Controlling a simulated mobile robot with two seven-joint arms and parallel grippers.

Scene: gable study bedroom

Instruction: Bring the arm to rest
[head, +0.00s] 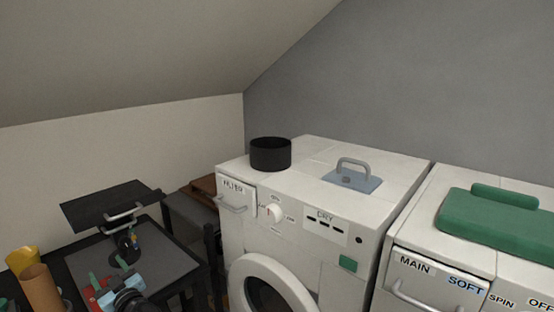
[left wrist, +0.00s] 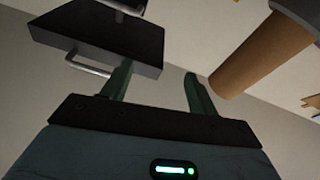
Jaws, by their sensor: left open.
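My left gripper (head: 107,271) is low at the left of the head view, over the dark table. Its two green fingers stand apart with nothing between them. In the left wrist view the open fingers (left wrist: 158,80) point up the picture, also with nothing between them. A dark, flat-topped unit with a metal handle (head: 112,204) lies beyond the gripper in the head view. It also shows behind the fingers in the left wrist view (left wrist: 100,45). My right gripper is in neither view.
A dark table (head: 165,262) is at lower left, with a brown cylinder (head: 40,288) and a yellow cup (head: 22,259). A white washer-like machine (head: 310,190) carries a black pot (head: 270,154) and a blue handled plate (head: 352,180). A green case (head: 500,220) lies on the right-hand machine.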

